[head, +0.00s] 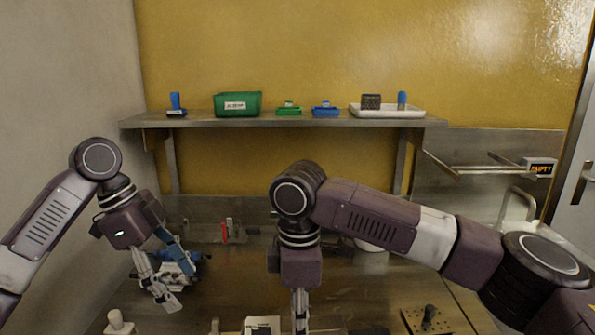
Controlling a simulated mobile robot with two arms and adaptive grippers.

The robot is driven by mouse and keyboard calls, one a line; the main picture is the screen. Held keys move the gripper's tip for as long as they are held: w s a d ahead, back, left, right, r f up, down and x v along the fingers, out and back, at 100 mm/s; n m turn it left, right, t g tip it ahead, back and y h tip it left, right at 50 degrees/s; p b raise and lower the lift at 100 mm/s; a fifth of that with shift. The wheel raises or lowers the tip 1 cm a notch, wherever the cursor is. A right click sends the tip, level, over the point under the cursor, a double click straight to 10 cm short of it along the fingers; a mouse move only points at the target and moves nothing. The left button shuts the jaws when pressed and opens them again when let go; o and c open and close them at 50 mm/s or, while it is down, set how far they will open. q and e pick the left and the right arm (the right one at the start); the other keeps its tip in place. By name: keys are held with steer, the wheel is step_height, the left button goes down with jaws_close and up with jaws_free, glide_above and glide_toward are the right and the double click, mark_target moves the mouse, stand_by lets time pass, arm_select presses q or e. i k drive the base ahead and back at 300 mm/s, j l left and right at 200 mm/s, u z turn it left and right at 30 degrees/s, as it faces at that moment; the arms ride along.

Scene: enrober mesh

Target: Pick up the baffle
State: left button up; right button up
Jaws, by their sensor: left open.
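I cannot tell for sure which thing is the baffle. My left gripper (160,288) is open and points down at the left of the steel worktop (215,285). It is in front of a white and blue device (180,268), and a blue part (172,243) shows just right of its fingers. Whether they touch is unclear. My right gripper (300,312) points down at the bottom middle. Its fingertips run close to the picture's lower edge, and its opening is not clear.
A shelf (330,122) at the back holds a green bin (238,104), small green and blue trays, and a white tray (388,112). A perforated plate with a dark knob (430,314) is front right. A white knobbed item (118,322) is front left. The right arm hides part of the worktop.

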mark_target(430, 319)
steer(key=k, duration=1)
